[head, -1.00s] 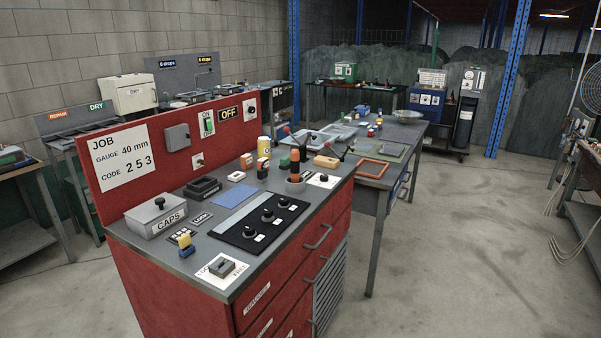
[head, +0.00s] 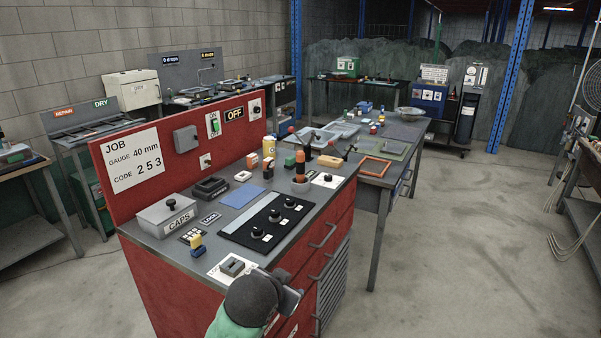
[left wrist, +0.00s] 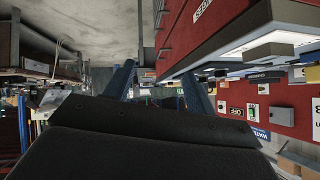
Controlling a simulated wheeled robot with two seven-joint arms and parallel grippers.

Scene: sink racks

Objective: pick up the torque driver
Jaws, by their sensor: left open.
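An orange and black upright handle, which looks like the torque driver (head: 300,163), stands in a grey round holder (head: 301,185) at the right rear of the red bench's top. My left gripper (head: 290,300) is low at the bench's near front edge, well apart from the driver; in the head view its fingers are partly hidden by my wrist. In the left wrist view the two dark fingers of the left gripper (left wrist: 158,75) are spread, with nothing between them. I cannot make out the driver in that view. My right gripper is not in view.
The bench top holds a grey CAPS box (head: 167,215), a black panel with knobs (head: 264,226), a blue mat (head: 240,196) and a small grey block (head: 232,267) on a white card. The red back panel (head: 140,185) stands behind. Floor at right is clear.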

